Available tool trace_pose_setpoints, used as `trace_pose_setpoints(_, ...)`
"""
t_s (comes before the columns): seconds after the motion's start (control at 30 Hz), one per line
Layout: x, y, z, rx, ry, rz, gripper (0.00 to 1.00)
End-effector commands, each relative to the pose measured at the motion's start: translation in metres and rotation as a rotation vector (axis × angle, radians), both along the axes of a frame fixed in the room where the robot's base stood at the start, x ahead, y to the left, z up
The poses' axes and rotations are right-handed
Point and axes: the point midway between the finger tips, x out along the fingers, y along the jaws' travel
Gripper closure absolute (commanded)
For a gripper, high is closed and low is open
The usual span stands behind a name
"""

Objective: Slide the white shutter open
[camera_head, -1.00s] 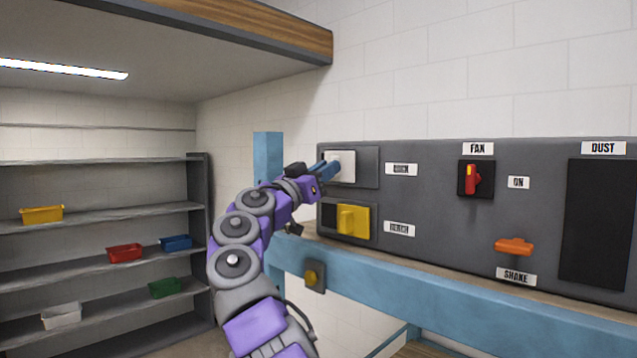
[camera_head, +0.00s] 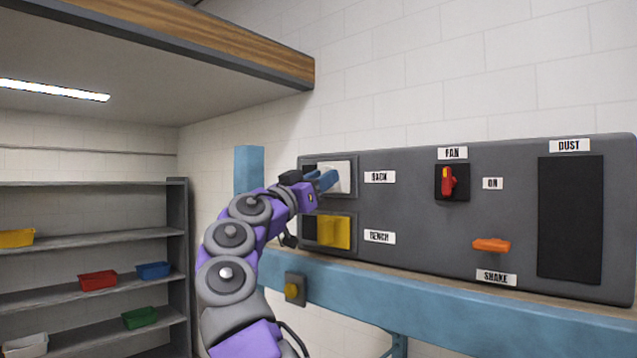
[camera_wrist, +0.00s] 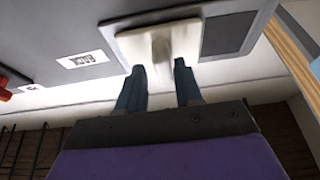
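The white shutter (camera_head: 342,172) is at the right side of its upper frame on the grey panel, beside the "BACK"-like label, with a dark strip at its left. In the wrist view the white shutter (camera_wrist: 132,43) fills the top middle, with a short handle (camera_wrist: 160,46) standing out from it. My gripper (camera_head: 326,181) is in front of the shutter. In the wrist view my gripper (camera_wrist: 160,68) is open, its two blue fingertips apart at either side of the handle's line. I cannot tell whether a finger touches the handle.
Below is a yellow shutter (camera_head: 335,232) labelled "BENCH". Further right are a red fan switch (camera_head: 448,182), an orange handle (camera_head: 491,244) and a dark dust panel (camera_head: 570,218). A blue beam (camera_head: 420,300) runs below the panel. Shelves (camera_head: 95,240) with coloured bins stand at left.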

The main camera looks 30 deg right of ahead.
Motion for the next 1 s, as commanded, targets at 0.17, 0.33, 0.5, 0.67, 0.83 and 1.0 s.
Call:
trace_pose_setpoints(0.17,0.002,0.001,0.000,0.000,0.001,0.002,0.55)
trace_pose_setpoints(0.33,0.001,0.001,-0.001,-0.001,0.000,0.002,0.55)
trace_pose_setpoints(0.5,-0.003,0.014,-0.008,-0.003,0.000,0.001,0.55)
trace_pose_setpoints(0.67,-0.013,0.042,-0.020,-0.006,-0.001,0.003,0.55)
trace_pose_setpoints(0.83,-0.024,0.074,-0.036,-0.003,0.000,0.001,0.55)
trace_pose_setpoints(1.0,-0.036,0.108,-0.049,-0.006,-0.001,0.003,0.55)
